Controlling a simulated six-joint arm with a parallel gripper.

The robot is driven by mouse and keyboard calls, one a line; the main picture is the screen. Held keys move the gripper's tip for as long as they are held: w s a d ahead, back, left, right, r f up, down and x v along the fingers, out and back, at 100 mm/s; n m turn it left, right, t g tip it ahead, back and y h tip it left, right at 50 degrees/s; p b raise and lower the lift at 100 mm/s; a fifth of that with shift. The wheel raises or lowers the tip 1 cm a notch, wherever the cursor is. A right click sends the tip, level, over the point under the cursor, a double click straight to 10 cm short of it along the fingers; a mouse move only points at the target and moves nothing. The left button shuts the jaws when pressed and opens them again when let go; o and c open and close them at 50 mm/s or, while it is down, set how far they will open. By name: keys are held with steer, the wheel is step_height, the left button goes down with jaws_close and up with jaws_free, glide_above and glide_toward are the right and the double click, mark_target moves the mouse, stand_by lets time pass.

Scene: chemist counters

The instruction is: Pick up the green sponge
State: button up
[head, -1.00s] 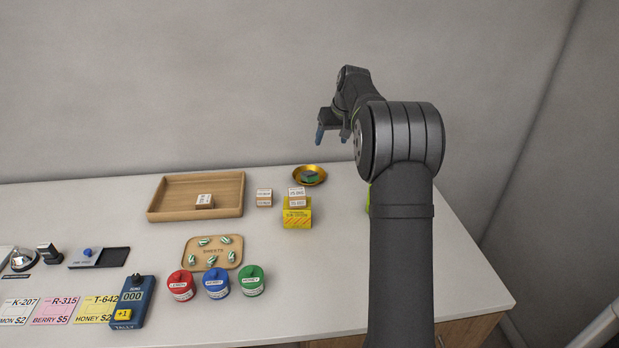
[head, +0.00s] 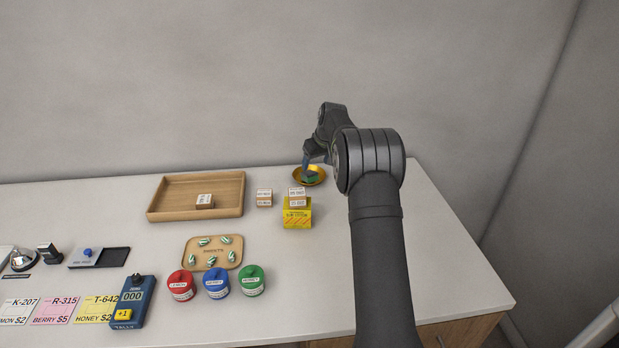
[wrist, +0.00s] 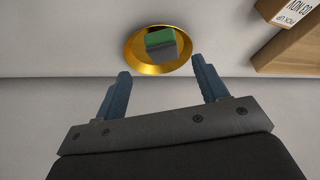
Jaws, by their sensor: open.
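The green sponge (wrist: 160,40) lies in a round gold dish (wrist: 137,62) at the top middle of the wrist view. Its top band is green and the side below is grey. In the head view the sponge (head: 310,179) shows as a small green patch in the gold dish (head: 322,172) near the back of the counter, partly hidden by my gripper. My gripper (wrist: 162,82) is open and empty, its two blue fingers apart and pointing toward the dish. In the head view my gripper (head: 306,168) is over the dish's left part.
A yellow box (head: 297,218) and small labelled boxes (head: 264,197) stand left of the dish. A wooden tray (head: 170,213) lies further left. Red (head: 181,286), blue (head: 217,284) and green (head: 251,281) jars stand in front. The back wall (head: 230,80) is close behind the dish.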

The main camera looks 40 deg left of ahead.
mark_target(315, 173)
steer(key=x, duration=0.5)
steer(key=shift+s+d+f, duration=0.2)
steer(key=shift+s+f, duration=0.1)
steer(key=c, duration=1.1)
steer(key=shift+c, duration=0.2)
steer(key=shift+r, duration=0.2)
step_height(315, 173, up, 4)
steer(key=shift+r, duration=0.1)
steer(key=w+d+r, duration=0.2)
steer(key=d+r, duration=0.4)
steer(key=d, duration=0.4)
steer(key=a+f+y, duration=0.1)
steer(key=a+f, duration=0.1)
steer(key=a, duration=0.1)
steer(key=a+f+t+y, duration=0.1)
steer(key=a+f, duration=0.2)
steer(key=a, duration=0.1)
steer(key=a+f+y, duration=0.1)
steer(key=a+f, duration=0.2)
steer(key=shift+s+a+f+t+y, duration=0.2)
steer(key=shift+s+a+t+y, duration=0.1)
steer(key=shift+a+y, duration=0.1)
steer(key=shift+f, duration=2.05)
